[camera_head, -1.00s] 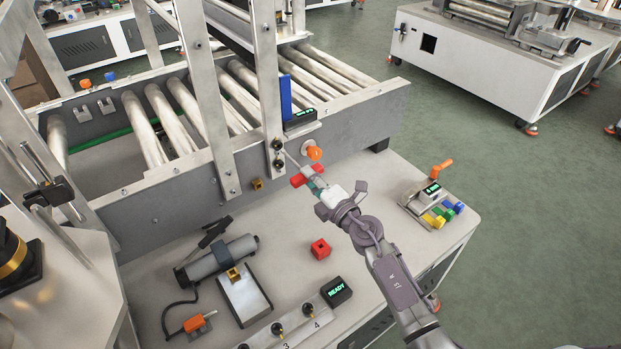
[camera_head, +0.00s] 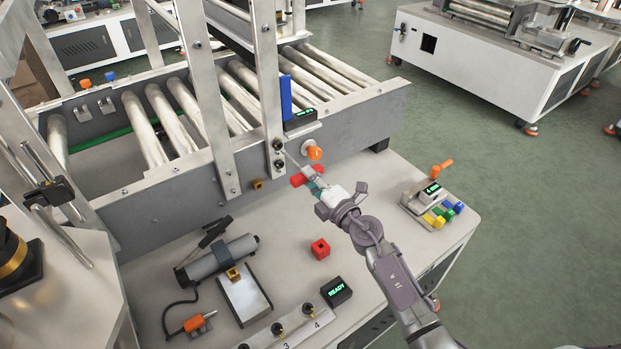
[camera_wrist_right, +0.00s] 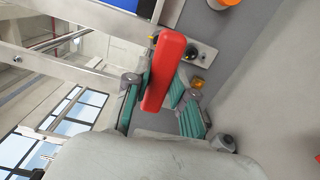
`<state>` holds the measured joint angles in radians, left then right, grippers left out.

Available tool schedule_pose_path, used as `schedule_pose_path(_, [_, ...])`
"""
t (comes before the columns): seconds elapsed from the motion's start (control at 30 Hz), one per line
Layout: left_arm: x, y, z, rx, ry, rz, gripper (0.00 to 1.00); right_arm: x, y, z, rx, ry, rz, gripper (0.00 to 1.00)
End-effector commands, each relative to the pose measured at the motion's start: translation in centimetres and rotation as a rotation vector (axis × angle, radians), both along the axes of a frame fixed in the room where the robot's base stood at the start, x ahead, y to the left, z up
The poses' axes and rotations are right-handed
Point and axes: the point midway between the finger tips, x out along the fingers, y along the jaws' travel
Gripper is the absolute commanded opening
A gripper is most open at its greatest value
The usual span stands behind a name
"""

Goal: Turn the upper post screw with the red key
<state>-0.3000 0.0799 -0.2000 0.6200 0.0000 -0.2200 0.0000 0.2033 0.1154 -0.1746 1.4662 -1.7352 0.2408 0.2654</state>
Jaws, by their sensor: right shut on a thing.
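The red key (camera_head: 307,175) has a red crossbar handle, and my right gripper (camera_head: 316,187) is shut on it. Its thin shaft points up and left toward the upper post screw (camera_head: 278,143), a dark knob on the metal post. Whether the tip is seated in the screw cannot be told. A second dark screw (camera_head: 278,163) sits just below. In the right wrist view, the red handle (camera_wrist_right: 166,70) lies between the teal fingers (camera_wrist_right: 160,108) and hides the shaft. My left gripper is not in view.
An orange knob (camera_head: 314,153) stands close to the key. A small display (camera_head: 300,119) and blue plate (camera_head: 285,95) are above. A red block (camera_head: 320,249), READY box (camera_head: 336,291) and coloured-key stand (camera_head: 430,205) are on the bench (camera_head: 375,255).

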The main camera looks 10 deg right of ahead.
Motion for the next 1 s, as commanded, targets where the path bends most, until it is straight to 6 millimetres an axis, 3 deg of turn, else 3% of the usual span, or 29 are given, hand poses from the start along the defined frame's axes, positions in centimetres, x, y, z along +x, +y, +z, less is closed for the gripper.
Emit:
schedule_pose_path(0.1, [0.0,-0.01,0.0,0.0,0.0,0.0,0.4,0.02,-0.08,0.04,-0.214,-0.088,0.002,0.0])
schedule_pose_path(0.23, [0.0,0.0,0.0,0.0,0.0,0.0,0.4,0.04,-0.04,0.09,-0.365,-0.151,0.001,0.0])
schedule_pose_path(0.63, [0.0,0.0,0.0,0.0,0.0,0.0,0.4,0.04,-0.03,0.1,-0.446,-0.184,0.0,0.0])
schedule_pose_path(0.9, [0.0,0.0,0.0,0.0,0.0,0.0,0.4,0.06,-0.06,0.11,-0.973,-0.401,0.0,0.0])
schedule_pose_path(1.0, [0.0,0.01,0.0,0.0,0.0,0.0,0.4,0.04,0.01,0.1,-1.096,-0.451,0.0,0.0])
